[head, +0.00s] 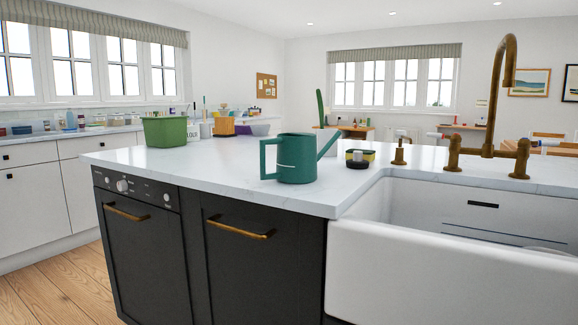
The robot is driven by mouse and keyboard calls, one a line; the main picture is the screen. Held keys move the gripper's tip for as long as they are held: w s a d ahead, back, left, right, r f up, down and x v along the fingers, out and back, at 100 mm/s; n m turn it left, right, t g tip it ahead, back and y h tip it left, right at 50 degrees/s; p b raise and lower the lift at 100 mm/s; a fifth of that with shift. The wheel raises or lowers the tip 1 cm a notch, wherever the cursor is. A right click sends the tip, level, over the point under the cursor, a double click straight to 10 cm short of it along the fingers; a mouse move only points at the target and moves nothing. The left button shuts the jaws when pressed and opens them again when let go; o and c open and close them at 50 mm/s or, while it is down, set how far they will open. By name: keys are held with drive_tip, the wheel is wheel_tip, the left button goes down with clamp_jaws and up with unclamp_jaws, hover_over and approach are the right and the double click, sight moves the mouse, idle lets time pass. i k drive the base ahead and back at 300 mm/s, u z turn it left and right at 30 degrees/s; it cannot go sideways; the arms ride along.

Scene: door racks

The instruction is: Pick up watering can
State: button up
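A teal watering can (297,159) stands upright on the white island countertop (230,190), near its front edge. Its handle is on the left side and its spout points up to the right. My gripper is not in the head view.
A small dark and yellow tin (360,158) sits just right of the can. A green tub (166,131) stands further back left. A white sink (450,240) with a brass tap (490,120) is at the right. Dark cabinet fronts with brass handles face me; wooden floor (55,285) is clear at left.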

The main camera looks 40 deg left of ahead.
sight(297, 158)
drive_tip(key=k, duration=0.35)
drive_tip(key=u, duration=0.75)
